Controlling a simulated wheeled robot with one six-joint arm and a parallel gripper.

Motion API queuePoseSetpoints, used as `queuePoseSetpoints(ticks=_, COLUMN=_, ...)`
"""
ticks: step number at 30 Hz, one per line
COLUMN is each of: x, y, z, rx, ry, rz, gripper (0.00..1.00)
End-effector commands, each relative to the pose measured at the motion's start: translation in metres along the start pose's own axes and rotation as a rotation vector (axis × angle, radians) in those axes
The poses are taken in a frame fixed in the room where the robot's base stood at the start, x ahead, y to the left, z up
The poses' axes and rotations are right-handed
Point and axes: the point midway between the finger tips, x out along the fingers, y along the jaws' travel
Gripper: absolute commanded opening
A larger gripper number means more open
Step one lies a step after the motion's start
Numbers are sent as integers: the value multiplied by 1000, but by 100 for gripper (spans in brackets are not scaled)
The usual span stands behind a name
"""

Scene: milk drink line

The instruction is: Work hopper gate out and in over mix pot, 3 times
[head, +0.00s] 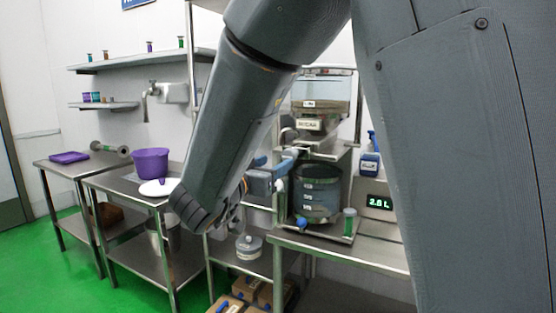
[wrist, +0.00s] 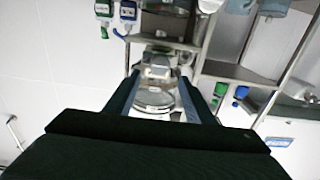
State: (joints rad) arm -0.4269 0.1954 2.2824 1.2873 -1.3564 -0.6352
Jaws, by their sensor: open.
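The hopper (head: 322,92) is a clear bin with a pale label on its front, mounted in a metal frame at the centre right. The mix pot (head: 318,190) is a clear, dark-looking vessel with white labels and a blue tap, standing below it. A pale knob-like part, perhaps the gate handle (head: 289,154), shows left of the frame; the gate itself is hard to make out.
A display (head: 379,202) reading about 2.8 L sits on the bench right of the pot. A purple tub (head: 150,163) and white plate (head: 159,187) are on the left table. My arm hides much of the middle.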

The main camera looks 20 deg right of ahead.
Motion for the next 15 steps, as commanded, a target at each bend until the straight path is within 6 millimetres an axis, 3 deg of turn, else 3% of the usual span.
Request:
queuePoseSetpoints(ticks=5, x=8, y=0, z=-9, rx=-5, ry=1, rz=4, gripper=49)
queuePoseSetpoints(ticks=15, x=21, y=1, z=-4, rx=0, ry=-1, rz=0, gripper=49)
